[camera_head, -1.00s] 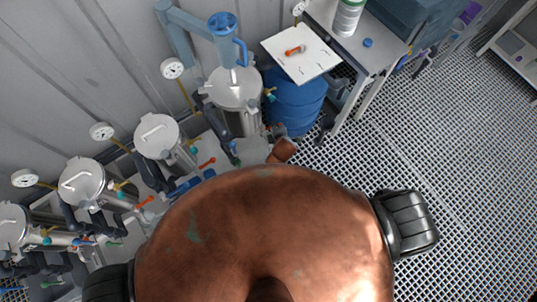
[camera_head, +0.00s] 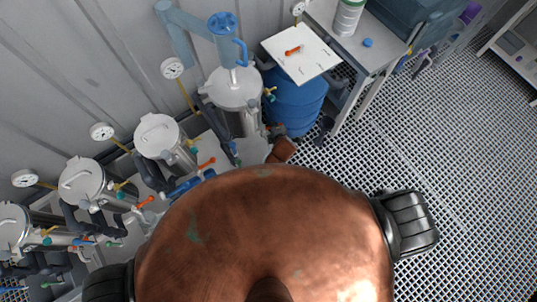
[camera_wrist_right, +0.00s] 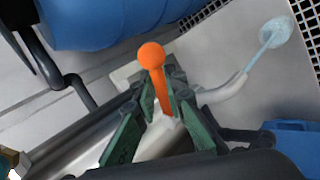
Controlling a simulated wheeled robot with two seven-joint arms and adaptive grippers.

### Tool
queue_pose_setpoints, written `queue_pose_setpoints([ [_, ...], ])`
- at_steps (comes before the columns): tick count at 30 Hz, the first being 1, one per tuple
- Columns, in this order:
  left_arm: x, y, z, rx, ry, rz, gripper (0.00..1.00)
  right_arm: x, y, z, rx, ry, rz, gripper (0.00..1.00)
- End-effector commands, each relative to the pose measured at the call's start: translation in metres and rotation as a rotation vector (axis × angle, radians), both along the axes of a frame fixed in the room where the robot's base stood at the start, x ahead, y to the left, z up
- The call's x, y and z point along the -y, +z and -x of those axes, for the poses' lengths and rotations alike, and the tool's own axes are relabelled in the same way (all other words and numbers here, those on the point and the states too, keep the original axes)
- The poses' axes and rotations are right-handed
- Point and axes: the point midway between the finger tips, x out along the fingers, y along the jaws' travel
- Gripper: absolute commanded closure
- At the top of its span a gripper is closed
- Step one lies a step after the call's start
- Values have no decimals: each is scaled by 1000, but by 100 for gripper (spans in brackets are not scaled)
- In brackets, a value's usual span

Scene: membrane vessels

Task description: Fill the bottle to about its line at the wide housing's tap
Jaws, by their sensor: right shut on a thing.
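The wide housing (camera_head: 236,92) is a lidded steel vessel beside a blue drum in the head view. In the right wrist view, the orange tap lever (camera_wrist_right: 155,72) stands between the green fingers of my right gripper (camera_wrist_right: 160,108), which is shut on it. A pale spout (camera_wrist_right: 226,91) reaches right from the tap. A thin light-blue stream (camera_wrist_right: 263,48) runs from it to a pale round patch (camera_wrist_right: 276,30). I cannot tell whether this patch is inside a bottle or on the surface below. I cannot make out the bottle clearly. My left gripper is not in view.
The blue drum (camera_head: 298,103) stands close to the right of the housing. Several smaller steel vessels (camera_head: 157,136) with gauges line the wall to the left. A table (camera_head: 384,35) with a blue cap (camera_head: 367,43) and a white-green container (camera_head: 348,17) is behind. Grating floor at right is clear.

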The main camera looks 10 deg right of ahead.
Motion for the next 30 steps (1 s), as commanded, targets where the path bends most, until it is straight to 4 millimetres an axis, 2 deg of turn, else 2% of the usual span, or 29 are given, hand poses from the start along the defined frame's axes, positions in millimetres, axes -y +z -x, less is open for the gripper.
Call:
queue_pose_setpoints([
  [4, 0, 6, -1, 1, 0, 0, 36, 1, 0, 0, -4, 24, 4, 100],
  [10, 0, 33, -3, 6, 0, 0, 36, 1, 4, -8, -3, 159, 7, 100],
  [17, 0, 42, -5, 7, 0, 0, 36, 0, 0, -11, -4, 244, 3, 100],
  [21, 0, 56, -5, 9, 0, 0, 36, 2, 3, -18, -4, 344, 10, 100],
  [30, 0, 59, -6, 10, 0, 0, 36, -3, -1, -22, -3, 460, 2, 100],
])
